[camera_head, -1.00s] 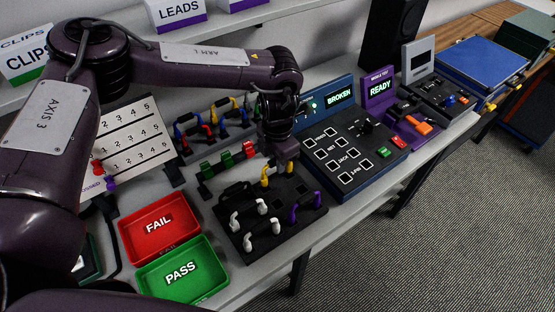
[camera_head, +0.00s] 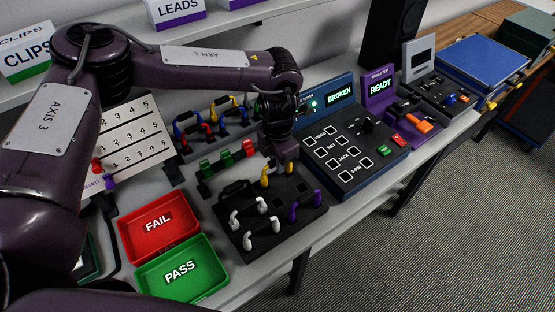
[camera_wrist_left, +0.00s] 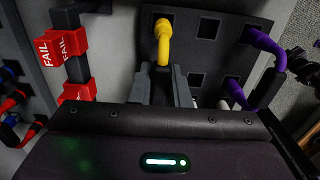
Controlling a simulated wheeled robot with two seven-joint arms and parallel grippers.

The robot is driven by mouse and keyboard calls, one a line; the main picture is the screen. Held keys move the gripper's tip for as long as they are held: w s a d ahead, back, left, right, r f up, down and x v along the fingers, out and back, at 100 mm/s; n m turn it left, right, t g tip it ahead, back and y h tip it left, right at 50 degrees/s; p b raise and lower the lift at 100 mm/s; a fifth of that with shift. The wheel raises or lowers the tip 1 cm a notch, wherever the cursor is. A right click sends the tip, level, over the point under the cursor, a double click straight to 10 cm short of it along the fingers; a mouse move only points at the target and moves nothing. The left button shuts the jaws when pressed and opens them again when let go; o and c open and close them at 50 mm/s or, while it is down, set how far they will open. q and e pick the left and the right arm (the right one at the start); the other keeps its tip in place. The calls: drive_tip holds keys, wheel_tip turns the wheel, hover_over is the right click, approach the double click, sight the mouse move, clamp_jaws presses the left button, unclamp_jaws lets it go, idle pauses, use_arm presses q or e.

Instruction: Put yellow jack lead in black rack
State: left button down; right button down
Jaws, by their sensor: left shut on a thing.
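The yellow lead (camera_head: 264,180) is at the back of the black rack (camera_head: 250,242), a dark board with square sockets. My left gripper (camera_head: 284,163) is over the back of this rack and shut on the yellow lead. The wrist view shows the yellow lead (camera_wrist_left: 163,42) between the grey fingers (camera_wrist_left: 163,82), its far end bent over by a square socket. I cannot tell whether its ends are seated. White leads (camera_head: 262,228) and a purple lead (camera_head: 305,201) stand in the same rack. My right gripper is out of view.
Red FAIL tray (camera_head: 128,243) and green PASS tray (camera_head: 215,262) lie left of the rack. A rail with green and red clips (camera_head: 226,160) and a rack of coloured leads stand behind. A blue test panel (camera_head: 338,185) reading BROKEN is to the right.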

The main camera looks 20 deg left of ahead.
use_arm(q)
drive_tip(key=shift+f, duration=0.45)
idle(0.9)
drive_tip(key=c, duration=1.3)
unclamp_jaws()
drive_tip(key=shift+o, duration=0.5)
drive_tip(key=o, duration=0.5)
drive_tip(key=shift+r, duration=0.15)
drive_tip(key=shift+r+p, duration=2.7)
drive_tip(key=shift+r, duration=1.25)
